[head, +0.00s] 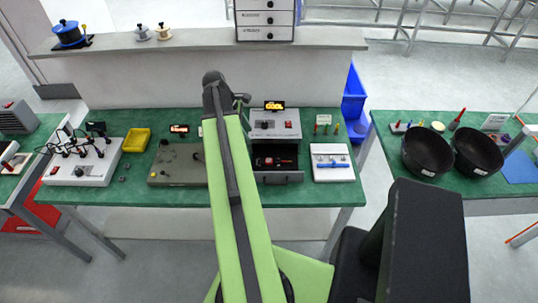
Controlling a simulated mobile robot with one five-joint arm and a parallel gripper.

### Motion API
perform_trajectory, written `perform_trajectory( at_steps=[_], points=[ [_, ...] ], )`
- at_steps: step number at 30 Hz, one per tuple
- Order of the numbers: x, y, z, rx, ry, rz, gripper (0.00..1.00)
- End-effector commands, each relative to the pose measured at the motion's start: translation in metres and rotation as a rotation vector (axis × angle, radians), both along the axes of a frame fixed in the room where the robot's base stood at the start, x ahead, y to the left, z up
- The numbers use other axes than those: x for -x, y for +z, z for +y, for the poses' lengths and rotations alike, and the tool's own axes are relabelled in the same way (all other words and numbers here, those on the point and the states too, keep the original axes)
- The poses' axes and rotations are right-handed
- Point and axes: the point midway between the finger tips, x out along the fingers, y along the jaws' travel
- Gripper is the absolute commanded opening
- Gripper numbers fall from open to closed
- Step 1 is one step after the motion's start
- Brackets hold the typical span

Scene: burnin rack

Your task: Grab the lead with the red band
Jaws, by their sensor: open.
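Several dark leads stand and loop on the white box (84,163) at the left end of the green-topped bench (130,197). They are too small to tell which one has a red band. A small red patch (54,170) shows on the box's left side. My gripper (241,98) is a small dark shape at the far end of my green arm, above the back of the bench. It is open, well to the right of the leads and not touching them. My arm hides part of the bench's middle.
A yellow bin (136,140) and a grey-brown panel (176,165) stand right of the white box. A grey unit (275,125) has an open drawer (277,176). A white tray (332,163) is at right. Black bowls (428,150) stand on another bench. A shelf (200,40) runs behind.

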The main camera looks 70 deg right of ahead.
Motion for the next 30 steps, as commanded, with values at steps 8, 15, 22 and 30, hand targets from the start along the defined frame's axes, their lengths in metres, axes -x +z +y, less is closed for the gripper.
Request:
perform_trajectory(
  at_steps=[8, 15, 22, 30],
  points=[
    [0.025, 0.002, -0.015, -0.015, 0.016, 0.024, 0.48],
    [0.036, -0.039, -0.019, -0.015, 0.015, 0.023, 0.48],
    [0.054, -0.088, -0.025, -0.014, 0.015, 0.023, 0.48],
    [0.066, -0.11, -0.03, -0.015, 0.017, 0.023, 0.48]
  ],
)
